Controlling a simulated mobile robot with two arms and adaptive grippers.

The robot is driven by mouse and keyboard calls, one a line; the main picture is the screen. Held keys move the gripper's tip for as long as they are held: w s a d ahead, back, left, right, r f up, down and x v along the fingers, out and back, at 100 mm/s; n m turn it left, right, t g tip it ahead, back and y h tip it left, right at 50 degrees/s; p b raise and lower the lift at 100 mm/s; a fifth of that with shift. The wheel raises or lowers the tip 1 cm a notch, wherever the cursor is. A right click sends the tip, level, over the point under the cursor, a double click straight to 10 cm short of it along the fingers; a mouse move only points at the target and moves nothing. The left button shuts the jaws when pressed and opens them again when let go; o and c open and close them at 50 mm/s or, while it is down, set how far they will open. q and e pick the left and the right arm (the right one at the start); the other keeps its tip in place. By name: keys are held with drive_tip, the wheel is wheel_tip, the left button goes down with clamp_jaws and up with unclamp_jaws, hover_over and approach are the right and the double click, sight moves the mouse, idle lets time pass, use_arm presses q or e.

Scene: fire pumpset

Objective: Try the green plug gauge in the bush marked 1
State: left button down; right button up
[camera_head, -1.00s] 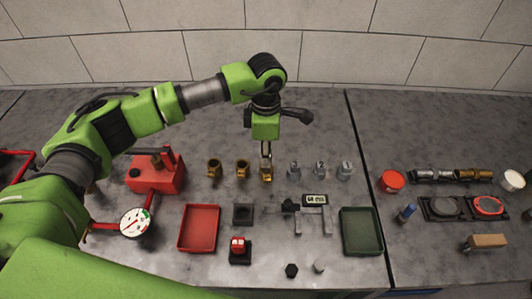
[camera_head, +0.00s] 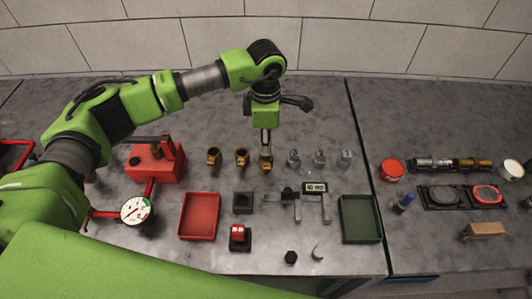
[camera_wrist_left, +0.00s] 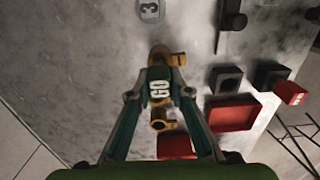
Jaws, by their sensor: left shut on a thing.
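My left gripper (camera_head: 265,140) points down over the rightmost brass bush (camera_head: 266,164), and is shut on the green plug gauge. In the left wrist view the gauge's green handle (camera_wrist_left: 158,88), lettered GO, sits between the fingertips. The rightmost brass bush (camera_wrist_left: 167,56) shows just beyond the handle. The gauge's lower end is hidden, so I cannot tell whether it is inside the bush. Two more brass bushes (camera_head: 242,157) (camera_head: 214,157) stand to the left. Their marks are not legible. My right gripper is not in view.
Several grey bushes stand to the right; one (camera_wrist_left: 150,9) is marked 3. In front are a red tray (camera_head: 199,237), a dark square block (camera_head: 243,203), a caliper with a display (camera_head: 315,187) and a green tray (camera_head: 361,240). A red pump (camera_head: 155,165) with gauge stands left.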

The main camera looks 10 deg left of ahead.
use_arm(q)
drive_tip(key=shift+r, duration=0.15)
drive_tip(key=shift+r+p, duration=0.55)
drive_tip(key=shift+r, duration=1)
drive_tip(key=shift+r, duration=0.15)
drive_tip(key=shift+f+b, duration=1.15)
drive_tip(key=shift+f, duration=0.1)
drive_tip(key=shift+b, duration=0.6)
idle(0.4)
drive_tip(key=shift+f+b, duration=0.6)
drive_tip(key=shift+f, duration=0.05)
idle(1.3)
drive_tip(key=shift+r, duration=0.15)
drive_tip(key=shift+r+p, duration=0.6)
drive_tip(key=shift+r, duration=1.1)
